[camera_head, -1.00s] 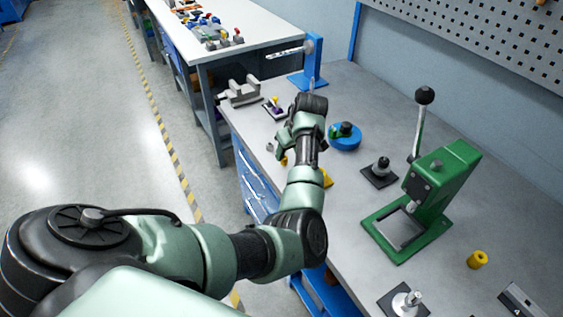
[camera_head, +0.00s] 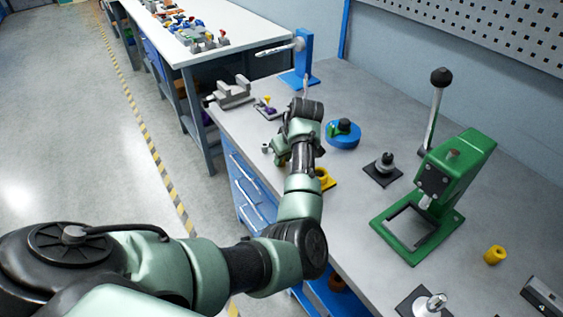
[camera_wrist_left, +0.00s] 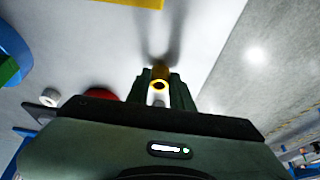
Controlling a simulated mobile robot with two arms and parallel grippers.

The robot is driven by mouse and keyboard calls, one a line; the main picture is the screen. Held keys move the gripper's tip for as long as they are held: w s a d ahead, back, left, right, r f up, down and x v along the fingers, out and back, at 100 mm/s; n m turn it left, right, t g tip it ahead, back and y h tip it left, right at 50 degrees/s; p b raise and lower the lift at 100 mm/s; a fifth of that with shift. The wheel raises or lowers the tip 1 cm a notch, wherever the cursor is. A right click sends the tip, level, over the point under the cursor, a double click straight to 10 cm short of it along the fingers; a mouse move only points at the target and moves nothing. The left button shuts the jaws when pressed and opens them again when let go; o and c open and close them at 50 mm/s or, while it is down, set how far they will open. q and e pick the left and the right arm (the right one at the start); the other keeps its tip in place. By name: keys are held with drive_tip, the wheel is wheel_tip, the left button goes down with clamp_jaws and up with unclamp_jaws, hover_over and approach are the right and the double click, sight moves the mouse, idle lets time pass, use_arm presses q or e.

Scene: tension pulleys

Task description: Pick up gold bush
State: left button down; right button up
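In the left wrist view, a gold bush (camera_wrist_left: 160,77) with a dark round hole sits between the fingertips of my left gripper (camera_wrist_left: 161,84). The gap between the green fingers is about as wide as the bush. I cannot tell whether the fingers press on it or stand just beside it. In the head view, my left gripper (camera_head: 284,155) points down at the near left part of the grey bench (camera_head: 350,215), and my wrist hides most of the bush. My right gripper is out of view.
A blue round fixture (camera_head: 343,135), a yellow holder (camera_head: 324,179), a black-based post (camera_head: 384,168) and a green press (camera_head: 440,195) stand nearby. A yellow cylinder (camera_head: 495,255) is at the right.

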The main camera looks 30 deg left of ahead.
use_arm(q)
drive_tip(key=shift+a+f, duration=0.1)
drive_tip(key=shift+a, duration=0.1)
drive_tip(key=shift+r, duration=0.6)
wheel_tip(320, 180, up, 19)
drive_tip(key=b, duration=0.3)
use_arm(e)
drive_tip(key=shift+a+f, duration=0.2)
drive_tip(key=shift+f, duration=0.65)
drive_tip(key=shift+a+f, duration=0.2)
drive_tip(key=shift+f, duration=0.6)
use_arm(q)
drive_tip(key=shift+f, duration=0.1)
